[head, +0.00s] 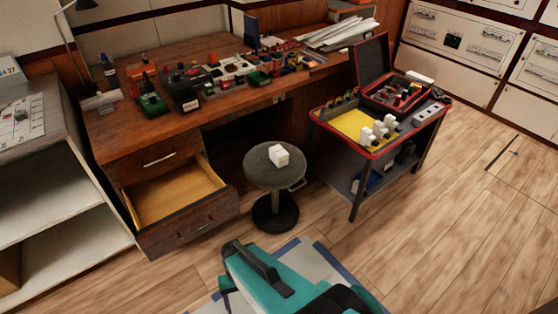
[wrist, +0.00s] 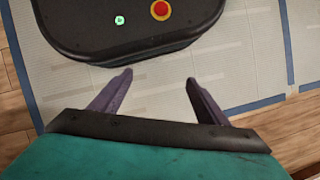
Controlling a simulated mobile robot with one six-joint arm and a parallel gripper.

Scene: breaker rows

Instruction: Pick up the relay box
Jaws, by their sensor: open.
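A small white box (head: 279,155), which may be the relay box, sits on the round grey top of a stool (head: 262,176) in the middle of the head view. No label on it can be read. Similar white blocks (head: 372,134) stand on the cart to the right, so I cannot be sure which one is the relay box. My gripper (wrist: 158,76) is open and empty in the wrist view, above the floor, with its two dark purple fingers apart. No box shows in the wrist view.
A wooden desk (head: 115,127) covered with small parts stands behind the stool; its open drawer (head: 172,190) juts out at left. A red-edged cart (head: 350,143) with an open case stands at right. White shelves (head: 60,207) are at far left. The floor at right (head: 460,215) is clear.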

